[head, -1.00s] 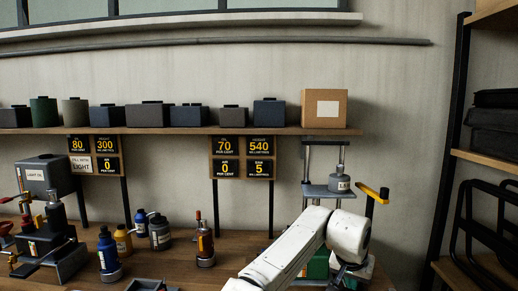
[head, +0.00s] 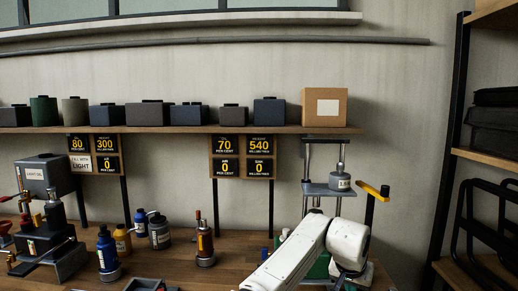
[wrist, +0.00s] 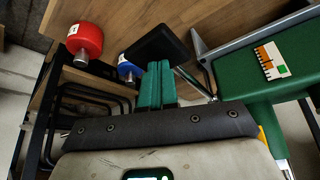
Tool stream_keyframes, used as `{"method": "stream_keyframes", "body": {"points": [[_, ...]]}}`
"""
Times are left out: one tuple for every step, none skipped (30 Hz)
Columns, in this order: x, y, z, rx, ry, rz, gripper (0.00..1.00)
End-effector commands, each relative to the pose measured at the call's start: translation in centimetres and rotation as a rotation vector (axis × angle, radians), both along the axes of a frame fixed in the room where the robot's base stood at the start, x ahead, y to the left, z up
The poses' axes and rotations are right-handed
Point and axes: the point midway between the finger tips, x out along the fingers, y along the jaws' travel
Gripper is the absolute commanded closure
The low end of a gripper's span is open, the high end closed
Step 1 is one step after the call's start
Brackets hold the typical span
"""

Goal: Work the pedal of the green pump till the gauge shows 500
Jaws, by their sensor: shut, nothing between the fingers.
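The green pump (head: 318,268) stands on the bench at the right in the head view, partly hidden by my white arm. In the wrist view its green body (wrist: 278,72) is at the right, with an orange and white label. A black pad (wrist: 157,45), seemingly the pedal, lies just beyond my gripper's fingertips. My gripper (wrist: 158,68) has teal fingers, shut together and empty; I cannot tell whether they touch the pad. In the head view the right display panel (head: 242,157) reads 70 and 540 above, and 0 and 0 below.
A yellow handle (head: 372,190) and a steel post frame stand by the pump. Several bottles and another pump (head: 48,235) occupy the bench's left.

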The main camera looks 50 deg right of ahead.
Motion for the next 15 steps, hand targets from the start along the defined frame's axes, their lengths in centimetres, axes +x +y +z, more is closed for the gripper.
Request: {"method": "stream_keyframes", "body": {"points": [[0.0,-0.1,-0.7,0.0,0.002,0.0,1.0],[0.0,-0.1,-0.9,-0.001,0.002,0.0,1.0],[0.1,-0.2,-1.2,-0.001,0.001,0.0,1.0],[0.1,-0.2,-1.4,-0.001,0.001,0.0,1.0],[0.1,-0.2,-1.6,-0.001,0.0,0.0,1.0],[0.2,-0.3,-1.9,-0.001,0.0,0.001,1.0],[0.2,-0.3,-2.1,-0.001,0.0,0.001,1.0],[0.2,-0.3,-2.3,-0.001,0.0,0.001,1.0],[0.2,-0.4,-2.6,-0.001,0.002,0.001,1.0],[0.3,-0.4,-2.8,-0.001,0.002,0.001,1.0],[0.3,-0.4,-3.1,-0.001,0.001,0.0,1.0],[0.3,-0.5,-3.3,-0.001,0.0,0.001,1.0],[0.4,-0.5,-3.5,-0.001,0.0,0.001,1.0],[0.4,-0.5,-3.8,-0.001,0.0,0.001,1.0],[0.4,-0.6,-4.0,-0.001,0.0,0.001,1.0]]}}
